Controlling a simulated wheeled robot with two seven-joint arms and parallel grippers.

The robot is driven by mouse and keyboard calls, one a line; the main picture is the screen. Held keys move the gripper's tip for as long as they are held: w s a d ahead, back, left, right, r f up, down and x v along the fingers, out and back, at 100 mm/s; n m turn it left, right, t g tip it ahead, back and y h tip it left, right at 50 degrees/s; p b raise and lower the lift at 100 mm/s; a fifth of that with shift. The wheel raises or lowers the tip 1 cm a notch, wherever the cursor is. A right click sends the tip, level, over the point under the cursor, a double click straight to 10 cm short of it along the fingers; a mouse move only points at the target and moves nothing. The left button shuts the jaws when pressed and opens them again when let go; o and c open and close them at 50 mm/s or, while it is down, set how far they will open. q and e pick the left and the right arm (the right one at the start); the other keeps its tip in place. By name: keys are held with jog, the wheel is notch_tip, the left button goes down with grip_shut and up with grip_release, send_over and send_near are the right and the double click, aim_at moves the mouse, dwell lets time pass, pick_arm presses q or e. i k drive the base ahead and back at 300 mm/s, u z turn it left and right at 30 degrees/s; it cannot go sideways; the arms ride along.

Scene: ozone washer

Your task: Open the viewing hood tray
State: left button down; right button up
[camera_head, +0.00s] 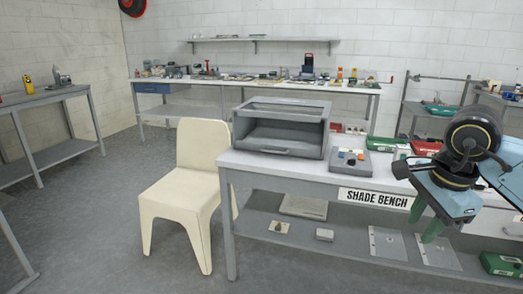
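The viewing hood (323,127) is a grey box on the left end of the white-topped shade bench (338,172). Its front has a dark opening. A low grey tray front (283,146) runs along its bottom edge, with a small dark mark that may be a handle. The tray front looks flush with the hood. My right gripper (425,220) hangs in front of the bench at the right, well away from the hood. Its two green fingers are apart with nothing seen between them. My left gripper is out of view.
A cream chair (187,190) stands at the bench's left end. A grey box with coloured knobs (350,163) sits right of the hood. Green and red trays (425,147) lie further right, near my arm. The floor in front of the bench is clear.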

aim_at(271, 139)
jog(key=u, duration=0.95)
jog(key=i, duration=1.3)
jog(key=u, duration=0.3)
jog(key=i, duration=1.3)
jog(key=z, duration=1.5)
jog(key=i, duration=0.5)
jog(key=z, duration=0.5)
